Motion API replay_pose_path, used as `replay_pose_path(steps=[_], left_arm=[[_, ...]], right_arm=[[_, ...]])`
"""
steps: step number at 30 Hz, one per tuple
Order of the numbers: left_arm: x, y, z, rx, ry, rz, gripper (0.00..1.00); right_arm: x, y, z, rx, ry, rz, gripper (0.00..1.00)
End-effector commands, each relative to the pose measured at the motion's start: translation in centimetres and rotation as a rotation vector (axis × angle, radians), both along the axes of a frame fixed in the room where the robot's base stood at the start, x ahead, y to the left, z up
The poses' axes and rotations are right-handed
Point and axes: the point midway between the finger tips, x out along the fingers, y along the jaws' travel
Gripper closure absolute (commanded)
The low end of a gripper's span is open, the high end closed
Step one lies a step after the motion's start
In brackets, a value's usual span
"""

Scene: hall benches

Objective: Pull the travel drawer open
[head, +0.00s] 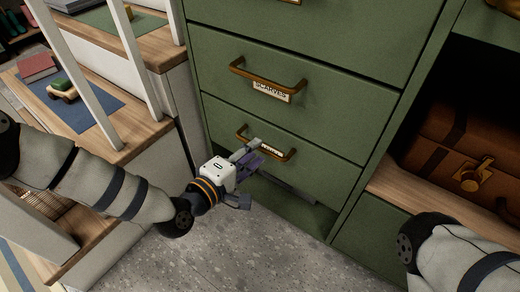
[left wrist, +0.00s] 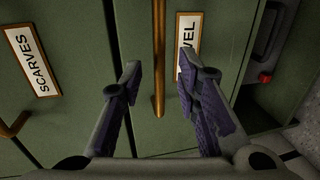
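The travel drawer (head: 325,182) is the green lower drawer, below the one labelled SCARVES (head: 270,92). Its front looks flush with the cabinet. Its brass bar handle (head: 291,155) is partly hidden by my left gripper (head: 257,154) in the head view. In the left wrist view the handle (left wrist: 158,45) runs between the two open, purple-padded fingers (left wrist: 160,68), with a visible gap on each side. The travel label (left wrist: 188,62) is partly covered by a finger, leaving "VEL" readable. My right gripper is not in view.
A brown suitcase (head: 450,150) lies on an open shelf at right. At left, white posts and wooden steps (head: 145,85) stand close to my left arm; a toy car (head: 62,90) sits there on a blue mat (head: 88,110). Grey floor (head: 250,250) before the cabinet is clear.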

Motion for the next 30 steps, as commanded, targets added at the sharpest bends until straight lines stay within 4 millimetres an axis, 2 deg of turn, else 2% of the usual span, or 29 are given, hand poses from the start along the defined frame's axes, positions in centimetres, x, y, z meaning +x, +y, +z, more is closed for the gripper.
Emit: replay_pose_path(steps=[3,6,14,16,18,19,30], left_arm=[[1.6,-1.2,-0.7,-0.001,0.001,0.000,0.70],[2.3,-1.7,-0.7,0.000,0.001,0.000,0.70],[2.5,-1.8,-0.5,-0.001,0.001,0.000,0.70],[2.5,-1.8,-0.6,-0.001,0.001,0.000,0.81],[2.5,-1.8,-0.6,-0.001,0.001,0.000,0.97],[2.5,-1.8,-0.6,-0.001,0.001,0.000,1.00],[2.0,-1.4,-0.5,0.001,0.001,0.000,1.00]], right_arm=[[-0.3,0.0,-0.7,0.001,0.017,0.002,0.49],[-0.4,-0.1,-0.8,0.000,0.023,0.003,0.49],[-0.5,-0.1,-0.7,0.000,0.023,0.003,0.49],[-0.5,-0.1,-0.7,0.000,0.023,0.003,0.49],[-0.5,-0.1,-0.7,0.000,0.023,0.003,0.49],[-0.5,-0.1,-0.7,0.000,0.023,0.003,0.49],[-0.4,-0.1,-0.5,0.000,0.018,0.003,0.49]])
